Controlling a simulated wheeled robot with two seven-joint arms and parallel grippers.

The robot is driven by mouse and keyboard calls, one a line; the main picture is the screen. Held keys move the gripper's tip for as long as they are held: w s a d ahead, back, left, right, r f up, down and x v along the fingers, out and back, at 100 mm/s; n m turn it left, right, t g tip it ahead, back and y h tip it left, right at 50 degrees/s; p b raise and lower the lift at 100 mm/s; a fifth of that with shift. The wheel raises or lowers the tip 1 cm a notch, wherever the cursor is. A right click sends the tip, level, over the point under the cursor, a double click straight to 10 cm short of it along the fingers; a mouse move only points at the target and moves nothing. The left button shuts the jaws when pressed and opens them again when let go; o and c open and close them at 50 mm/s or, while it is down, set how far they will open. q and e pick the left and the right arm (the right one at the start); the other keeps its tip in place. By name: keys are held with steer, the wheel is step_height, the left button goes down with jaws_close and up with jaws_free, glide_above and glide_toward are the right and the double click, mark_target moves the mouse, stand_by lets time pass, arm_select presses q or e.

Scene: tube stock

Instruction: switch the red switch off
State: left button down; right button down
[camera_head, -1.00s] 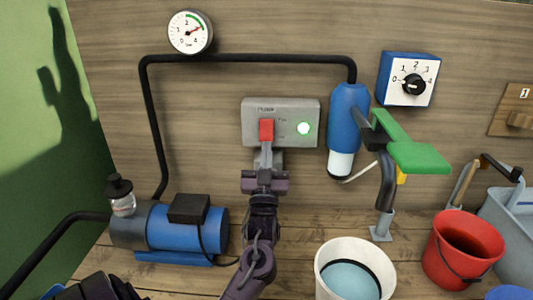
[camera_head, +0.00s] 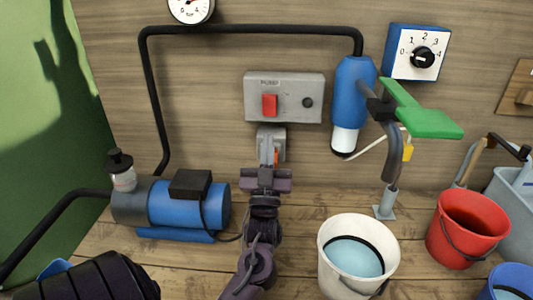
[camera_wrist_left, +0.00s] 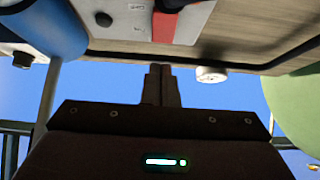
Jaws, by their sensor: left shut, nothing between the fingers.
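The red switch (camera_head: 269,105) sits on the front of a grey box (camera_head: 295,86) on the wooden wall. The round lamp (camera_head: 308,102) right of the switch is dark. My left gripper (camera_head: 267,150) is shut and empty, just below the box and apart from the switch in the head view. In the left wrist view the shut fingers (camera_wrist_left: 161,84) point towards the box, with the red switch (camera_wrist_left: 175,22) above them, partly cut off by the frame. My right gripper is not in view.
A blue pump (camera_head: 187,204) stands at left, its black pipe running up the wall. A blue cylinder (camera_head: 353,90) with a green lever (camera_head: 420,115) is right of the box. A white bucket (camera_head: 331,247) and red bucket (camera_head: 439,241) stand at front right. A dial (camera_head: 423,57) hangs above.

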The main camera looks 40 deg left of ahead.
arm_select(q)
steer(key=s+d, duration=0.1)
steer(key=s, duration=0.1)
steer(key=s+d, duration=0.2)
steer(key=shift+s+d+p, duration=0.1)
steer(key=shift+d+p, duration=0.15)
steer(key=shift+p, duration=0.05)
stand_by(0.4)
